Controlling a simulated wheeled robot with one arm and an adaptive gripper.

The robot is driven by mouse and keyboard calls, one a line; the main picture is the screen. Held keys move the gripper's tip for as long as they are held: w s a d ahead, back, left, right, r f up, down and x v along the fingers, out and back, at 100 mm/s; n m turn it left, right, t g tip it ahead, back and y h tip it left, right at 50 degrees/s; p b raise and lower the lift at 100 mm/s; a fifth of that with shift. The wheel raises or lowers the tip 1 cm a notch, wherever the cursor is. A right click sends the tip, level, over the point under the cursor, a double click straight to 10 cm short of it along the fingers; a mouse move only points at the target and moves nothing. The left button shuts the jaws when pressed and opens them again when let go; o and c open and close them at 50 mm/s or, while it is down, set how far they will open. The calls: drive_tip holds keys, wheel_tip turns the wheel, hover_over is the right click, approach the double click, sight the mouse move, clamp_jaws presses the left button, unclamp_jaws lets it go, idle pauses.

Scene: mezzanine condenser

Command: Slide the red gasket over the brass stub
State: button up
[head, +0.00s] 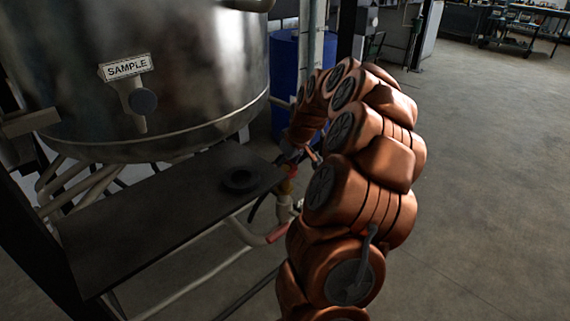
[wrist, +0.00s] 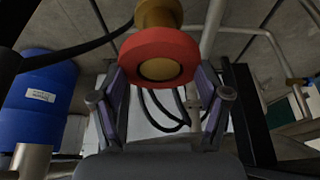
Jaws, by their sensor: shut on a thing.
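The red gasket (wrist: 130,58) is a thick ring in the upper middle of the wrist view. My gripper (wrist: 160,76) is shut on it, with one finger at its left and one at its right. The brass stub (wrist: 158,12) shows above and behind the gasket, and a brass face fills the gasket's hole. The gasket is lined up with the stub, but I cannot tell whether it is around it or just in front of its end. In the head view my gripper (head: 292,157) is small and partly hidden by my arm, near a brass fitting (head: 291,171).
A blue drum (head: 285,65) stands behind. Pipes and dark hoses surround the stub. The floor at right is clear.

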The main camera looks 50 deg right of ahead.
drive_tip(key=shift+f+b, duration=1.35)
drive_tip(key=shift+f, duration=1.65)
drive_tip(key=o, duration=0.9)
drive_tip(key=shift+o, duration=0.2)
drive_tip(key=v, duration=1.2)
drive_tip(key=shift+a, duration=0.1)
